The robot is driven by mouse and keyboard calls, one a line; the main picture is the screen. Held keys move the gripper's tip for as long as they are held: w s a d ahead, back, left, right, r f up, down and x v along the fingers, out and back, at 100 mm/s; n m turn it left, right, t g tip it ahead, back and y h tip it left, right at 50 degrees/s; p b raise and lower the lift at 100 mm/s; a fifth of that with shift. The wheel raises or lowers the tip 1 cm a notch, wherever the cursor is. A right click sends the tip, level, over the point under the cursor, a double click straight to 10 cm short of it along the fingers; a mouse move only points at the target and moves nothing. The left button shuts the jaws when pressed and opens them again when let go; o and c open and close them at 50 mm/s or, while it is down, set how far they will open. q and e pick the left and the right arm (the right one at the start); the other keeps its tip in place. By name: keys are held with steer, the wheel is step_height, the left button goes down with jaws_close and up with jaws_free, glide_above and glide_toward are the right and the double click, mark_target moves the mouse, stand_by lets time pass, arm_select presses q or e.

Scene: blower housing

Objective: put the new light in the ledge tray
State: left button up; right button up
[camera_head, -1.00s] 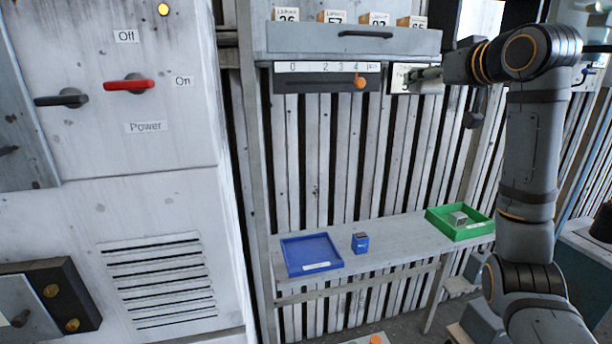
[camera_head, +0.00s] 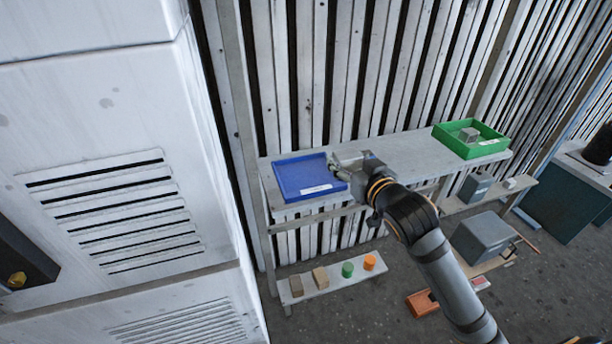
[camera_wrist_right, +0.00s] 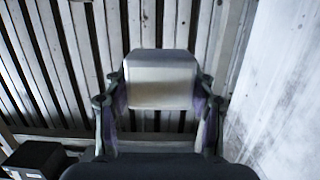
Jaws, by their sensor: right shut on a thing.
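The blue ledge tray (camera_head: 308,188) lies empty at the left end of the ledge, with a white label on its front. My right gripper (camera_head: 338,165) is over the ledge at the tray's right edge. My left gripper is out of view.
A green tray (camera_head: 472,150) with a grey cube (camera_head: 468,134) stands at the ledge's right end. A low shelf (camera_head: 330,285) below holds two brown blocks, a green and an orange cylinder. A grey cabinet (camera_head: 95,120) stands at left. The ledge between the trays is otherwise clear.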

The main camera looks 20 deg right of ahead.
steer(key=shift+w+f, duration=0.15)
steer(key=shift+w, duration=0.25)
steer(key=w+a+f+p, duration=0.1)
steer(key=w+a+f, duration=0.2)
steer(key=w, duration=0.4)
glide_above(310, 182)
steer(key=f, duration=0.6)
steer(key=shift+s, duration=0.3)
steer(key=f, duration=0.2)
steer(key=f+p, duration=0.1)
steer(key=shift+w+f, duration=0.25)
steer(key=shift+f, duration=0.1)
steer(key=shift+f, duration=0.1)
steer(key=o, duration=1.2)
